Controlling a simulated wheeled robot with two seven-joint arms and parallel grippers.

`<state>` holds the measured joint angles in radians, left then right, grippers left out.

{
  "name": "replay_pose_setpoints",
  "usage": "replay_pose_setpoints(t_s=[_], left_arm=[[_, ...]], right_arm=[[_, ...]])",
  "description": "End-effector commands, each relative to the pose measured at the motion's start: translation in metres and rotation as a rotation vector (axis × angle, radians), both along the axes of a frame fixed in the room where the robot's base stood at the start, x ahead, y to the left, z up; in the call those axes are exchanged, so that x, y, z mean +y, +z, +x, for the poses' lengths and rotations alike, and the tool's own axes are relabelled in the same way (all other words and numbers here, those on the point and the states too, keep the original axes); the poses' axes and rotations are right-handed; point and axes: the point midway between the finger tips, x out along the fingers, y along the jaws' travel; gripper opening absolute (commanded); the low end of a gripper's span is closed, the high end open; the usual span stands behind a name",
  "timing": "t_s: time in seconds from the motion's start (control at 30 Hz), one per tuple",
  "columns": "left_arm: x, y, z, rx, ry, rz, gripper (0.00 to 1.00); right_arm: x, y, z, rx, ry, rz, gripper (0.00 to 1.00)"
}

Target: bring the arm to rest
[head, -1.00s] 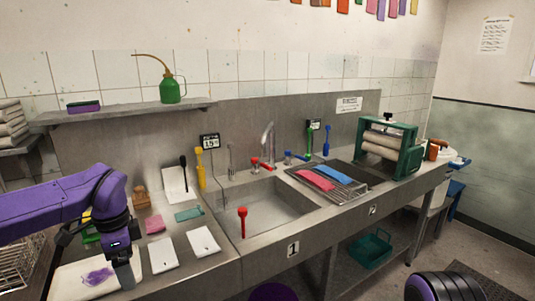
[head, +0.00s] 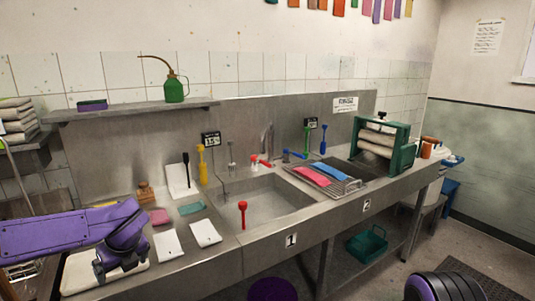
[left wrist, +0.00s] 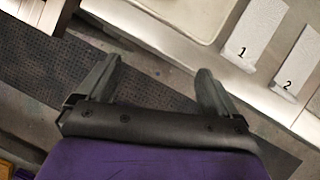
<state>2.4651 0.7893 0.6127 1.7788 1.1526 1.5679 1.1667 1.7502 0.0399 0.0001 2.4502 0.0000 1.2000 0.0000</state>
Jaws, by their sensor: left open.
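My left arm comes in from the left in the head view. Its gripper (head: 122,268) hangs over the front left of the counter, in front of the white tray (head: 75,272). In the left wrist view the gripper (left wrist: 153,80) has its two fingers wide apart with nothing between them. Below them are a dark perforated mat (left wrist: 140,85) and the counter's metal edge (left wrist: 140,22). My right gripper is not in view.
White cards 1 (left wrist: 250,35) and 2 (left wrist: 298,65) lie on the counter beside the tray. A sink (head: 265,205) holding a red-handled tool (head: 242,212) is to the right. Pink and blue cloths (head: 312,175) lie on a rack before the green roller press (head: 385,150).

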Motion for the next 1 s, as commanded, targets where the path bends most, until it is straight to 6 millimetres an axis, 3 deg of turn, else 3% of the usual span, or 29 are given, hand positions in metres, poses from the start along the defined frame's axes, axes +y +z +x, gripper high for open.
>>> replay_pose_setpoints(t_s=[0.13, 0.2, 0.27, 0.4, 0.57, 0.6, 0.7, 0.8, 1.0], left_arm=[[-0.011, -0.076, -0.008, 0.282, -0.757, 0.499, 0.94], [-0.025, -0.125, -0.026, 0.487, -1.197, 0.746, 0.94], [-0.038, -0.163, -0.048, 0.64, -1.526, 0.9, 0.94], [-0.061, -0.237, -0.121, 0.898, -2.167, 1.11, 0.94], [-0.069, -0.294, -0.226, 1.038, -2.73, 1.133, 0.94], [-0.067, -0.302, -0.25, -1.007, 2.7, -1.057, 0.94], [-0.057, -0.315, -0.298, -0.975, 2.623, -0.897, 0.94], [-0.049, -0.323, -0.323, -0.973, 2.581, -0.813, 0.94], [-0.049, -0.323, -0.323, -0.973, 2.581, -0.813, 0.94]], right_arm=[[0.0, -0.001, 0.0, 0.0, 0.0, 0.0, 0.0], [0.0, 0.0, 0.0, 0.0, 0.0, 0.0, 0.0], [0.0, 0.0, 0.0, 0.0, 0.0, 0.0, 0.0], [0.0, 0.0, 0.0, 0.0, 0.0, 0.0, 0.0], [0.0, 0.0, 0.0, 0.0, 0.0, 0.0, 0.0], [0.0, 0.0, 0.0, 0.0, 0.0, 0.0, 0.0], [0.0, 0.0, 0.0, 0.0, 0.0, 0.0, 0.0], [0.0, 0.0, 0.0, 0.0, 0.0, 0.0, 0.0], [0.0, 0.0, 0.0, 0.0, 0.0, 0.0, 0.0]])
